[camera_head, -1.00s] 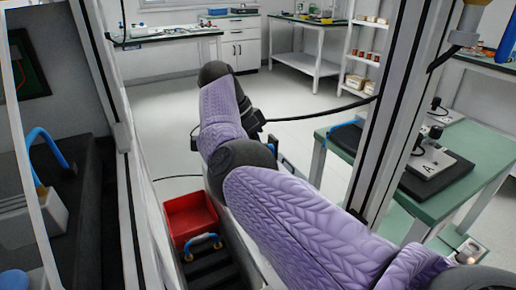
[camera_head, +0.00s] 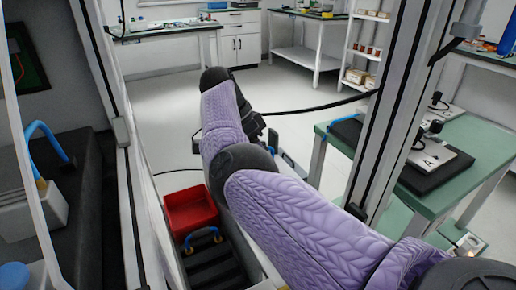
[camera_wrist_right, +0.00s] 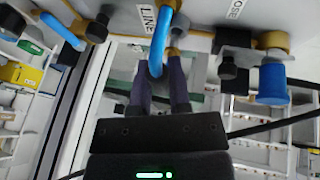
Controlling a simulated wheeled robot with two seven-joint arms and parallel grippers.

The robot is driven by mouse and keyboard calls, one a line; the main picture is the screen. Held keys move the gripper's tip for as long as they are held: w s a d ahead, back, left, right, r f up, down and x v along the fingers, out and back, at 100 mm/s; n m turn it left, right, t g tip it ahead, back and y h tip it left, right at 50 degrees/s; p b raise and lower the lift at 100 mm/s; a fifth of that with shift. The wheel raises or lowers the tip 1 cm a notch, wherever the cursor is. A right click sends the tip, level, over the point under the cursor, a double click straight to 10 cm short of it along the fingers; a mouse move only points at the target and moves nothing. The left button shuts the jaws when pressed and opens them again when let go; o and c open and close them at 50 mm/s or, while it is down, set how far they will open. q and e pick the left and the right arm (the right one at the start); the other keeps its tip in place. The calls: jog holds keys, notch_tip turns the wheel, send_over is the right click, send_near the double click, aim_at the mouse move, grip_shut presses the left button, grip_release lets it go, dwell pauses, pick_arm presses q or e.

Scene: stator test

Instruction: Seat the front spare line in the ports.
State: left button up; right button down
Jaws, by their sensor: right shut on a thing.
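My right gripper (camera_wrist_right: 161,85) is shut on a blue line (camera_wrist_right: 157,52) in the right wrist view. The line runs up from between the fingers, close to a panel lettered LINE and a brass fitting (camera_wrist_right: 178,32). I cannot tell whether its ends are in ports. In the head view my purple arm reaches away, and its gripper is not clear. Another blue line (camera_head: 203,236) with brass ends lies at a black tray (camera_head: 215,268) below the red bin. A further blue line (camera_head: 48,146) arches over a grey block (camera_head: 30,212) at the left. My left gripper is not in view.
A red bin (camera_head: 190,211) stands beside my arm. A grey post (camera_head: 395,120) rises at the right, before a green table (camera_head: 470,140) with a plate marked A. A blue cylinder (camera_wrist_right: 272,85) and dark knobs (camera_wrist_right: 233,68) sit right of my gripper. Open floor lies beyond.

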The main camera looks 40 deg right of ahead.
jog(key=shift+f, duration=0.5)
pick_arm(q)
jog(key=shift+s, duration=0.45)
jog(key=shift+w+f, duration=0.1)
pick_arm(e)
jog(key=shift+f, duration=0.2)
jog(key=shift+f, duration=0.15)
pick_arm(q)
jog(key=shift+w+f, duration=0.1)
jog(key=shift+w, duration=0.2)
pick_arm(e)
jog(key=shift+f, duration=0.1)
jog(key=c, duration=0.5)
grip_release()
jog(key=shift+f, duration=0.1)
jog(key=shift+c, duration=0.2)
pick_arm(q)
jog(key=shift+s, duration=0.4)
pick_arm(e)
jog(key=shift+o, duration=0.3)
